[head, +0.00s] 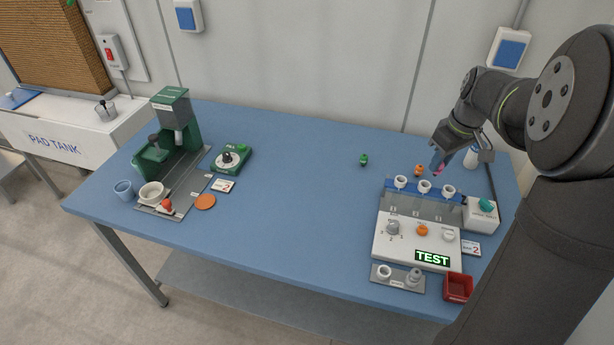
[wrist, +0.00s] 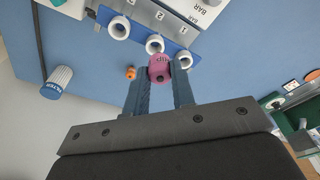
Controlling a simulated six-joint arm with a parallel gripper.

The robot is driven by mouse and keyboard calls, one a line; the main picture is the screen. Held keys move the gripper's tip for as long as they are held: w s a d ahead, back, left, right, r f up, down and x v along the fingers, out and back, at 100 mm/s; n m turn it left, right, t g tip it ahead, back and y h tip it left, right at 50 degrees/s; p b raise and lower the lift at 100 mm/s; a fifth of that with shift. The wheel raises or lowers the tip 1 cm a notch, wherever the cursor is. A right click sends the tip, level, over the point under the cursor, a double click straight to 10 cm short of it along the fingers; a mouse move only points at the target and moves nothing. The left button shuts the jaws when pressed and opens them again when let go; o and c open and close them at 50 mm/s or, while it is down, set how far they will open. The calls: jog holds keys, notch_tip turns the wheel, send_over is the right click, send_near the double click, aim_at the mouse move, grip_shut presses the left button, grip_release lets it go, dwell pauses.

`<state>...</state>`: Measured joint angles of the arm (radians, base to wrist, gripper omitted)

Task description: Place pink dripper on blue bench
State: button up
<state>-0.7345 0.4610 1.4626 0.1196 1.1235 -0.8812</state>
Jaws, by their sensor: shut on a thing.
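The pink dripper (wrist: 159,68) is held between the two fingers of my gripper (wrist: 160,85) in the wrist view. In the head view a bit of the pink dripper (head: 438,169) shows under my gripper (head: 437,160), at the back right of the blue bench (head: 300,190). I cannot tell whether the dripper touches the bench. An orange dripper (head: 419,171) stands just left of my gripper, and a green dripper (head: 363,160) stands farther left.
A test unit (head: 412,238) with several white ring holders stands in front of my gripper. A white bottle (wrist: 57,82) is near it. A red bin (head: 458,288) sits at the front right, a green machine (head: 172,125) at the left. The bench's middle is clear.

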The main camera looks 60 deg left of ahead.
jog(key=s+a+f, duration=0.6)
jog(key=s+a, duration=0.4)
jog(key=a, duration=0.3)
jog(key=f, duration=0.6)
jog(key=shift+s+a+f, duration=0.15)
jog(key=shift+s, duration=0.15)
jog(key=shift+f, duration=2)
jog(key=shift+f, duration=0.2)
jog(key=o, duration=1)
jog(key=shift+c, duration=0.2)
jog(key=shift+r, duration=0.15)
notch_tip(320, 180, up, 12)
jog(key=d, duration=0.1)
jog(key=shift+d, duration=0.4)
